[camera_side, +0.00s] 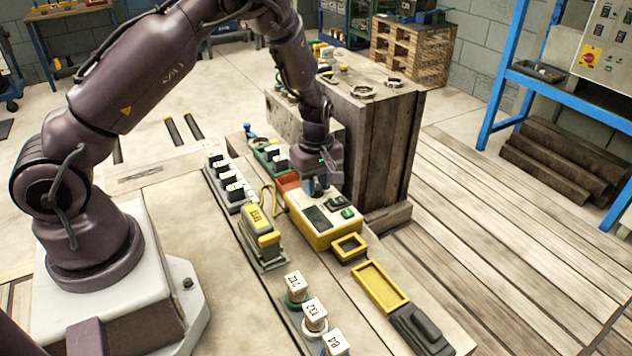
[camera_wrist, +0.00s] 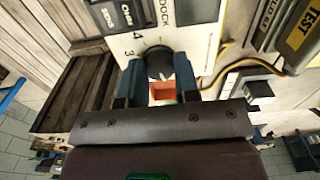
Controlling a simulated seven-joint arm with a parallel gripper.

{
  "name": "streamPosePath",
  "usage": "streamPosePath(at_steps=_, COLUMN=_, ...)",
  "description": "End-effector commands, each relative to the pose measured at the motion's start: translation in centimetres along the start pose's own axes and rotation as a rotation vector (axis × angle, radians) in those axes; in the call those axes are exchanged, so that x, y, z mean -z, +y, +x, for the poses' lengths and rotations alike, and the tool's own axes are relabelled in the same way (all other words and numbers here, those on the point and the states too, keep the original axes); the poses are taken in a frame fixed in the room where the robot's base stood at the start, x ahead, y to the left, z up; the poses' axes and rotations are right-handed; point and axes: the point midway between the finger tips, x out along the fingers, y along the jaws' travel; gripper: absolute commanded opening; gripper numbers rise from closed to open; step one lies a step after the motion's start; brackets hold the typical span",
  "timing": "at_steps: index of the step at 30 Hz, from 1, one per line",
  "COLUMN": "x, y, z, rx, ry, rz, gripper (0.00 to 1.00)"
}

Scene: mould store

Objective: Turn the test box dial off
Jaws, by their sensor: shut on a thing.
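The test box (camera_side: 322,221) is yellow with a pale top panel and stands on the bench. Its dial (camera_wrist: 158,62) is a dark round knob on the pale panel, with numbers and marks around it in the wrist view. My gripper (camera_wrist: 159,72) has its two blue fingers closed on either side of the dial. In the side view my gripper (camera_side: 317,188) points down at the far end of the box and hides the dial. The dial's pointer direction is not clear.
A yellow TEST-labelled block (camera_side: 263,232) stands left of the box, with a yellow cable near it. Yellow trays (camera_side: 380,287) lie in front. Labelled pegs (camera_side: 314,313) stand nearer the camera. A wooden crate (camera_side: 376,150) rises close behind my gripper.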

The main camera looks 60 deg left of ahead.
Motion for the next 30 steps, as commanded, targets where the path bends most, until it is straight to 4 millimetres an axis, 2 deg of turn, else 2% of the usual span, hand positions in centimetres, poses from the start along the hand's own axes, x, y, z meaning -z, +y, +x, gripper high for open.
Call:
streamPosePath(at_steps=3, x=0.0, y=0.0, z=-0.1, rx=0.000, ry=-0.002, rz=-0.001, gripper=0.05)
streamPosePath(at_steps=4, x=0.0, y=0.0, z=-0.1, rx=0.000, ry=-0.002, rz=-0.001, gripper=0.31)
streamPosePath(at_steps=7, x=0.0, y=0.0, z=-0.1, rx=0.000, ry=-0.001, rz=-0.001, gripper=0.54)
streamPosePath(at_steps=15, x=0.0, y=0.0, z=-0.1, rx=0.000, ry=0.000, rz=0.000, gripper=0.55)
streamPosePath(at_steps=19, x=0.0, y=0.1, z=-0.9, rx=-0.003, ry=0.000, rz=0.000, gripper=0.55)
streamPosePath(at_steps=23, x=-0.1, y=0.1, z=-3.2, rx=-0.005, ry=0.000, rz=0.002, gripper=0.55)
streamPosePath(at_steps=30, x=-0.1, y=0.1, z=-8.6, rx=-0.007, ry=-0.001, rz=0.001, gripper=0.55)
